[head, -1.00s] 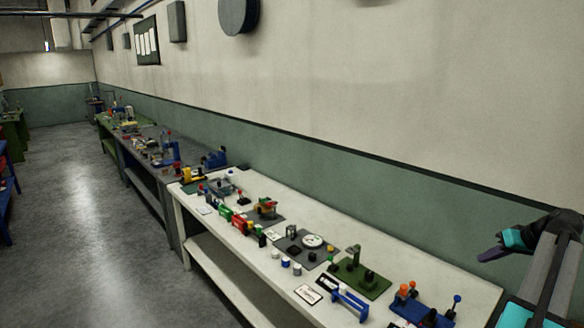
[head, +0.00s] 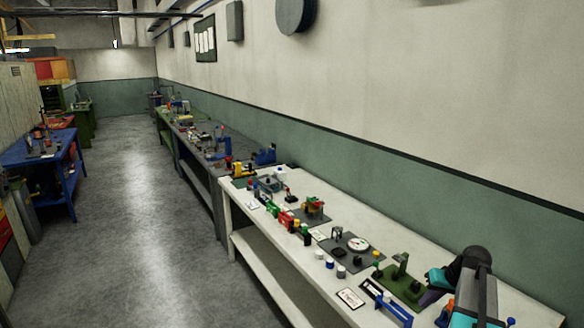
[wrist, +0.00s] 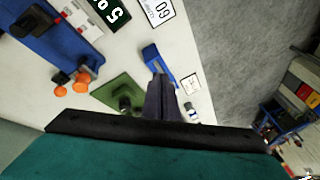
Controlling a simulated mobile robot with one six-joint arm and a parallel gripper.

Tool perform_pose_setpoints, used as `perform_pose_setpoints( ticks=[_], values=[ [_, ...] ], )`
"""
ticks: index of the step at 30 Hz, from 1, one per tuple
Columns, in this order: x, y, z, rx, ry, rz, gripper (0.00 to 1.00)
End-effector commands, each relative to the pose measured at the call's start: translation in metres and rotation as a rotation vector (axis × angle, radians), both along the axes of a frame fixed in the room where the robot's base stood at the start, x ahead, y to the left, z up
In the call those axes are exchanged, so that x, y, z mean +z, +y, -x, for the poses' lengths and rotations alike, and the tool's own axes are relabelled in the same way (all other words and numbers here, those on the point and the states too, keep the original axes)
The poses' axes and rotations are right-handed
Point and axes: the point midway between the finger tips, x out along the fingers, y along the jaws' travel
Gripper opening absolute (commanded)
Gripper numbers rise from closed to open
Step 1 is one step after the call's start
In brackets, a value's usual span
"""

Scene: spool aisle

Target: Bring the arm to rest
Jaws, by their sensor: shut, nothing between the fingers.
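My gripper (head: 430,297) is at the lower right of the head view, in front of the right part of the white bench (head: 262,258). Its dark fingers are shut with nothing between them. In the wrist view the closed fingers (wrist: 161,97) point at the bench top, between a green plate (wrist: 122,92) and a blue bracket (wrist: 158,64). I cannot tell how high above the bench they are.
The white bench holds several small fixtures, including a grey plate with a white dial (head: 358,244) and a green plate (head: 402,284). A blue table (head: 42,157) stands across the aisle at left. The grey floor (head: 145,215) between is clear.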

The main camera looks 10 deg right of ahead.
Motion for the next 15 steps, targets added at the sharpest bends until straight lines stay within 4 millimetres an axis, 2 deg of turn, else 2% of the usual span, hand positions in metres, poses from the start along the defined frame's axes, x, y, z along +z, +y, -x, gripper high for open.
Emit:
perform_pose_setpoints(
  ticks=[1, 8, 15],
  values=[
    [-0.01, 0.02, -0.005, 0.013, 0.017, -0.001, 0.0],
    [-0.048, 0.093, -0.022, 0.057, 0.087, 0.007, 0.0],
    [-0.085, 0.168, -0.028, 0.104, 0.156, 0.029, 0.0]
  ],
)
